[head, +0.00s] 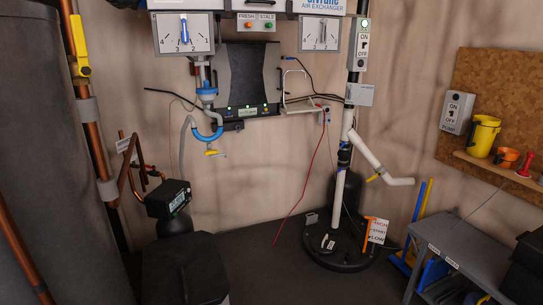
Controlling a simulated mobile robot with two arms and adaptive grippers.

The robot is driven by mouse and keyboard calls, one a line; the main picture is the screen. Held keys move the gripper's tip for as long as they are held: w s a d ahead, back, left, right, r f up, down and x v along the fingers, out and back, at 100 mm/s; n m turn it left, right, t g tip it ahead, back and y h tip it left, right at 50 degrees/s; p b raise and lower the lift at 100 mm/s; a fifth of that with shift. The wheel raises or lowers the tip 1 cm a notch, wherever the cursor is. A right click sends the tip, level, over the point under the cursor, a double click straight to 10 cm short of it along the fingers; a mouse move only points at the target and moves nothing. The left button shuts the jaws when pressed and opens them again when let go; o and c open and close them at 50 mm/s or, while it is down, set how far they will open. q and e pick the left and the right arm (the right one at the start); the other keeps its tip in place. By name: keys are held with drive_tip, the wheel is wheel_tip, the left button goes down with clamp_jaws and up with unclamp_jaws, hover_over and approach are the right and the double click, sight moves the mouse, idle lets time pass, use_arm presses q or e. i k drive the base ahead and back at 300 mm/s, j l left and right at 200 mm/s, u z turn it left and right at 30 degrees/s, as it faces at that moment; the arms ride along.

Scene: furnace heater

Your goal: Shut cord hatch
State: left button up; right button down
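On the back wall, right of the dark panel (252,75), a small pale flap (302,106) stands out below a thin light frame (293,80). It looks like an open hatch, but I cannot tell for sure that it is the cord hatch. A black cord (322,95) runs to the right close by it. An outlet (324,116) sits just right of the flap, with a red cord (312,165) hanging from it to the floor. Neither of my grippers is in view.
Above hangs the air exchanger (320,8) with dial boxes. White pipes (346,160) rise from a round black sump lid (340,245) on the floor. A grey bench (455,245) stands at right, copper pipes (92,130) at left.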

sight(311, 219)
drive_tip(key=i+l, duration=1.8)
drive_tip(key=i, duration=0.25)
